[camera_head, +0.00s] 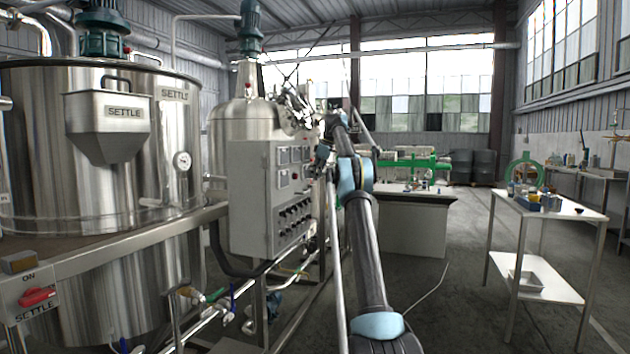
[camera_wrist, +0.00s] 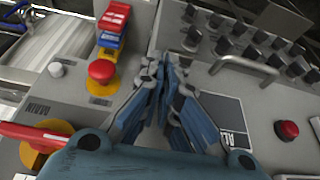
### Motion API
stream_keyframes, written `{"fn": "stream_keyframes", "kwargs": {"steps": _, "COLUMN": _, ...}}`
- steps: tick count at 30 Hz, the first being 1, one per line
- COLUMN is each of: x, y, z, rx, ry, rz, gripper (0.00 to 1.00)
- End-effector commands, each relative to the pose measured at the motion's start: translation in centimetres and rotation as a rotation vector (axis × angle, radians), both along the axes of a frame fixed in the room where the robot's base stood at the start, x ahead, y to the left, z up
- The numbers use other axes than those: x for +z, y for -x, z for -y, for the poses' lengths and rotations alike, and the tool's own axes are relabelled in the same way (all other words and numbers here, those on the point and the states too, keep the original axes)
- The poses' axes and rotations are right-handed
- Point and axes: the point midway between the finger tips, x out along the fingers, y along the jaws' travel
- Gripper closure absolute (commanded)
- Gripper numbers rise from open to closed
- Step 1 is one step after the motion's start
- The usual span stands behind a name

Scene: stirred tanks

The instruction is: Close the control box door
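The grey control box (camera_head: 262,200) stands left of my arm in the head view, with small displays above rows of black knobs. In the wrist view, a grey panel (camera_wrist: 228,78) with several black knobs and a silver bar handle (camera_wrist: 245,68) lies ahead and to the right. My gripper (camera_wrist: 173,64) has blue fingers whose tips come together at the panel's left part, left of the handle. Nothing shows between them. Whether the tips touch the panel is unclear. I cannot make out the door's edge or how far it stands open.
The wrist view shows a red mushroom button (camera_wrist: 102,71), a red rotary handle (camera_wrist: 38,136) and another red button (camera_wrist: 287,130). Steel tanks (camera_head: 160,125) stand left in the head view. A white table (camera_head: 545,208) stands right, with open floor before it.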

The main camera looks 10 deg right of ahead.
Motion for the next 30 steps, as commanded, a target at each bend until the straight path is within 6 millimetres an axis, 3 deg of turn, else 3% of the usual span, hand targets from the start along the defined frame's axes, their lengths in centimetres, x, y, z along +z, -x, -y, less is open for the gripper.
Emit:
{"fn": "stream_keyframes", "kwargs": {"steps": 10, "x": 0.2, "y": 1.5, "z": 2.9, "rx": -0.001, "ry": -0.002, "rz": 0.000, "gripper": 1.00}}
{"fn": "stream_keyframes", "kwargs": {"steps": 22, "x": 0.2, "y": 4.3, "z": 9.6, "rx": -0.004, "ry": -0.001, "rz": -0.001, "gripper": 1.00}}
{"fn": "stream_keyframes", "kwargs": {"steps": 30, "x": 0.3, "y": 5.3, "z": 11.2, "rx": -0.006, "ry": 0.000, "rz": -0.004, "gripper": 1.00}}
